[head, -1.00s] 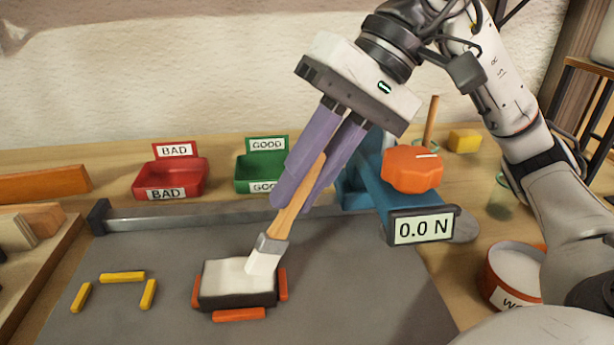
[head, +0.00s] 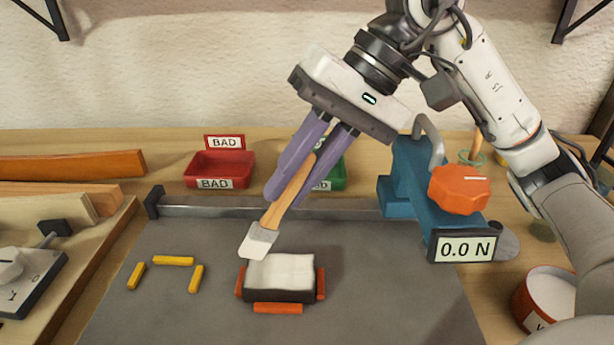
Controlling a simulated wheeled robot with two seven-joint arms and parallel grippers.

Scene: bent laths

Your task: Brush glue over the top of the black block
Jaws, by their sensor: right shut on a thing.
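The black block (head: 279,296) sits on the grey mat (head: 370,300), with orange stops (head: 278,308) at its left, right and front sides. Its top is covered with a white layer (head: 280,271); only the dark sides show black. My right gripper (head: 297,178), with purple fingers, is shut on the wooden handle of a brush (head: 287,200). The brush is tilted, and its white bristles (head: 257,242) are just above and behind the block's back left corner. I cannot tell whether they touch it. My left gripper is not in view.
A blue clamp (head: 410,190) with an orange knob (head: 459,189) and a "0.0 N" display (head: 465,247) stands right. Red BAD (head: 219,170) and green GOOD (head: 338,178) bins are behind. Yellow strips (head: 173,261) lie left; a white-filled pot (head: 549,295) stands right.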

